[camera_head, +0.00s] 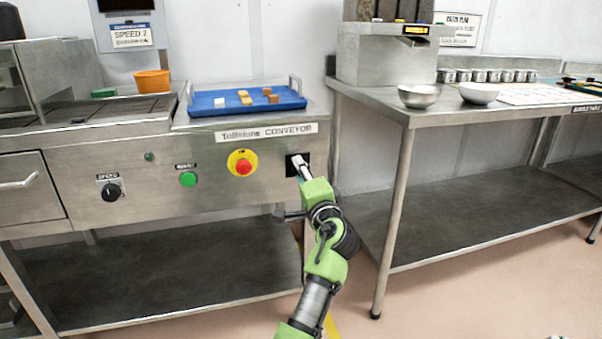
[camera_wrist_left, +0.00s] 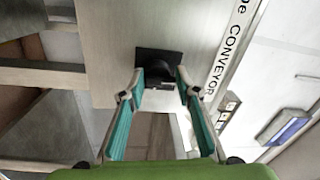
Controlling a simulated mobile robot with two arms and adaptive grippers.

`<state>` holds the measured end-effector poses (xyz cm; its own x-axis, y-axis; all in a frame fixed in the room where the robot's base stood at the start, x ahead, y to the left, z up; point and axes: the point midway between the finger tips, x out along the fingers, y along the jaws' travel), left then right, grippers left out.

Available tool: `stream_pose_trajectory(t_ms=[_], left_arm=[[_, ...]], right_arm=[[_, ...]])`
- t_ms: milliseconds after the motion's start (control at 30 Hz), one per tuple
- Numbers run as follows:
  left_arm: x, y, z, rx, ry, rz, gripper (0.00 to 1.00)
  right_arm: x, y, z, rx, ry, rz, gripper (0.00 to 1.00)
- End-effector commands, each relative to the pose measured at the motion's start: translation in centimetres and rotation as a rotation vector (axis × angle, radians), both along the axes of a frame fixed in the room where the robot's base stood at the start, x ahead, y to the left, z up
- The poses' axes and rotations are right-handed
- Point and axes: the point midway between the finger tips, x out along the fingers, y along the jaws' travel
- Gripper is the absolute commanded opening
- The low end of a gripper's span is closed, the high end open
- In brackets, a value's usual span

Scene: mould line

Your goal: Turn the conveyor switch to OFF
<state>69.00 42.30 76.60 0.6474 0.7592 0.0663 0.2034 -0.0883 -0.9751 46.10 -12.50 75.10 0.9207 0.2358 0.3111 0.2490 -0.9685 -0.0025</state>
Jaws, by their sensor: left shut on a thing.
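The conveyor switch is a black knob on a square black plate (camera_head: 305,158) at the right end of the conveyor's steel front panel. My left gripper (camera_head: 298,164) reaches it from the front and hides most of it in the head view. In the left wrist view, the switch (camera_wrist_left: 158,58) sits between the tips of the two teal-padded fingers of my left gripper (camera_wrist_left: 159,82), which is shut on its knob. I cannot read the knob's position or any ON or OFF marking. My right gripper is in neither view.
Left of the switch are a red stop button (camera_head: 243,168) on a yellow disc, a green button (camera_head: 188,179) and a black speed knob (camera_head: 111,192). A blue tray (camera_head: 220,107) stands on the conveyor. A steel table (camera_head: 400,108) with bowls is close on the right.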

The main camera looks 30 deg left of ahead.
Motion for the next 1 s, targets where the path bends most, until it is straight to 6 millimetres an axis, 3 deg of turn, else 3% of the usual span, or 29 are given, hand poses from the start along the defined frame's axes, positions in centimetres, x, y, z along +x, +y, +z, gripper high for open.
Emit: stream_pose_trajectory(t_ms=[33,67,100,633,1000], left_arm=[[0.0,0.0,-1.1,-0.014,0.016,0.002,0.09],[0.0,0.0,-1.1,-0.014,0.016,0.002,0.38],[0.0,0.0,-1.1,-0.013,0.016,0.002,0.42],[-0.2,-0.3,-0.4,-0.004,0.006,0.000,0.42],[-3.7,-4.5,-1.0,-0.006,0.009,-0.001,0.42]], right_arm=[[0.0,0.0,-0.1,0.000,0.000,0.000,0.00],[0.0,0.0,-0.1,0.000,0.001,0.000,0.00],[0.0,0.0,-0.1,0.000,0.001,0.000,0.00],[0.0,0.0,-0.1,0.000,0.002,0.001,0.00],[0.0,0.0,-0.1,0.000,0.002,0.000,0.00]])
